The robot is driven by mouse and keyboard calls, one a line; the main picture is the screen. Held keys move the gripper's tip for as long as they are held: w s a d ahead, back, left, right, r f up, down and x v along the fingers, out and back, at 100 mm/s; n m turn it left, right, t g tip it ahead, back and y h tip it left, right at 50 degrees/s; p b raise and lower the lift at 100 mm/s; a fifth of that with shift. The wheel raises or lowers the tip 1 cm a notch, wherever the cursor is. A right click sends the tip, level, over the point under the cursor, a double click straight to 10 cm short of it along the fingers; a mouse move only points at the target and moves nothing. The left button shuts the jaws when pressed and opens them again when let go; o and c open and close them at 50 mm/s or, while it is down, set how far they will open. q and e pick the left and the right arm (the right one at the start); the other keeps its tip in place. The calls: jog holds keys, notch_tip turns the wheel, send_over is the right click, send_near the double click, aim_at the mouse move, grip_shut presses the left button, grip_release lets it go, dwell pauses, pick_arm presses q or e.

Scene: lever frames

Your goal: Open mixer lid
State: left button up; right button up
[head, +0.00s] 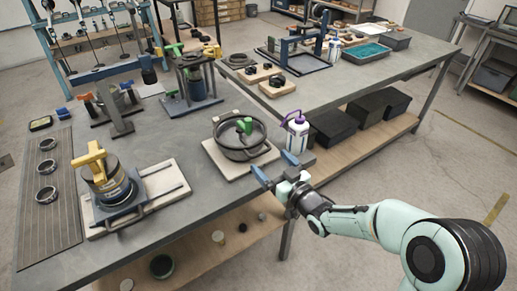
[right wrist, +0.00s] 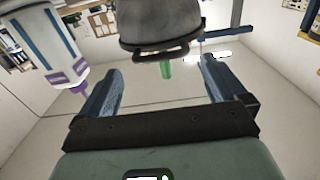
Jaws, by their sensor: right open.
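A round dark vessel (head: 228,150) with a green handle (head: 244,125) on top sits on a pale board near the table's right edge; I take it for the mixer. Its top looks closed. My right gripper (head: 281,168) is open and empty, in front of the vessel and to its right, apart from it. In the right wrist view the dark vessel (right wrist: 160,30) appears upside down beyond the fingers, with its green handle (right wrist: 165,70) showing in the gap between them. My left gripper is not in view.
A white bottle with a purple top (head: 297,135) stands close behind the right gripper; it also shows in the wrist view (right wrist: 45,45). A yellow-handled device (head: 105,180) stands at the left on its own board. Black bins (head: 335,126) sit on the lower shelf.

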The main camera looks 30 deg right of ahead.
aim_at(263, 153)
jog(key=w, duration=0.7)
jog(key=shift+w+a, duration=0.25)
jog(key=shift+w, duration=0.1)
jog(key=c, duration=1.2)
jog(key=shift+r, duration=0.1)
